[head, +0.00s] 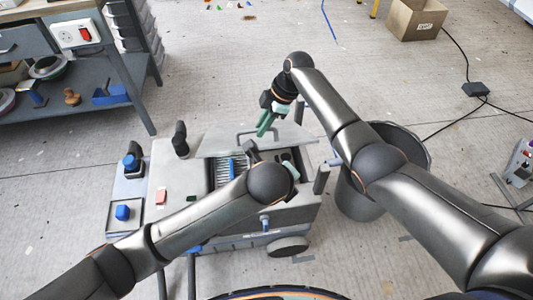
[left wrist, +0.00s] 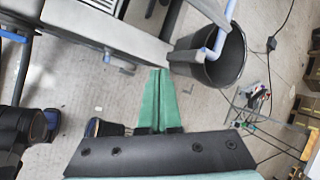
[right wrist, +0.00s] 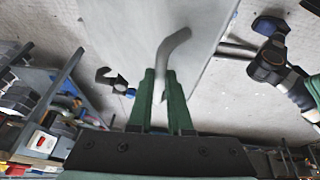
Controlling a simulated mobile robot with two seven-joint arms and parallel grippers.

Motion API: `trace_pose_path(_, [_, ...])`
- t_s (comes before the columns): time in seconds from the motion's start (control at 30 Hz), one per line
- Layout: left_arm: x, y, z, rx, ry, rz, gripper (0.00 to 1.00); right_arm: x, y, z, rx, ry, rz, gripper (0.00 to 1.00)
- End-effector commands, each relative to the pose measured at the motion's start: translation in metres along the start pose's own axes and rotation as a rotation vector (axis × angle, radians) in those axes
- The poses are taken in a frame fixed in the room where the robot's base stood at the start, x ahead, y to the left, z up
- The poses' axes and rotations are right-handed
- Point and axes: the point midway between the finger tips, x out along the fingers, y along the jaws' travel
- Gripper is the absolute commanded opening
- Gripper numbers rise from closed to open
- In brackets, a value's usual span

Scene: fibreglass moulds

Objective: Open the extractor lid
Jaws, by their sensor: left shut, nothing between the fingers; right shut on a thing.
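The grey extractor (head: 180,185) stands in the middle of the head view. Its grey lid (head: 222,143) is raised at the far side, and the inside with a pleated filter (head: 222,172) shows below it. My right gripper (head: 264,126) is shut on the bent lid handle (head: 243,136); in the right wrist view the handle (right wrist: 174,50) runs between the green fingers, in front of the lid (right wrist: 125,30). My left gripper (left wrist: 159,75) is shut and empty beside the extractor, pointing past it at the floor. In the head view it is mostly hidden by my left arm.
A dark bucket (head: 362,205) stands right of the extractor, close to my right arm. A workbench (head: 80,110) is at the left, a cardboard box (head: 414,20) at the back right. Cables (head: 455,120) lie on the right floor. The floor behind the extractor is mostly clear.

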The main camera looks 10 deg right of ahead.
Motion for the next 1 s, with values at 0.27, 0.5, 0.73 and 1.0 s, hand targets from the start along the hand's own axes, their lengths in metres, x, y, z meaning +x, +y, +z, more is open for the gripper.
trace_pose_path(0.27, [-0.011, 0.001, 0.03, 0.497, -0.137, 0.188, 0.0, 0.002, 0.002, 0.007, 0.004, -0.012, 0.011, 0.0])
trace_pose_path(0.5, [-0.009, 0.004, 0.041, 0.608, -0.166, 0.248, 0.0, 0.002, 0.002, 0.007, 0.004, -0.012, 0.011, 0.0])
trace_pose_path(0.73, [0.025, 0.011, 0.049, 0.605, -0.164, 0.249, 0.0, 0.002, 0.002, 0.007, 0.004, -0.012, 0.011, 0.0])
trace_pose_path(1.0, [0.069, 0.018, 0.059, 0.604, -0.164, 0.246, 0.0, 0.002, 0.002, 0.007, 0.004, -0.012, 0.011, 0.0])
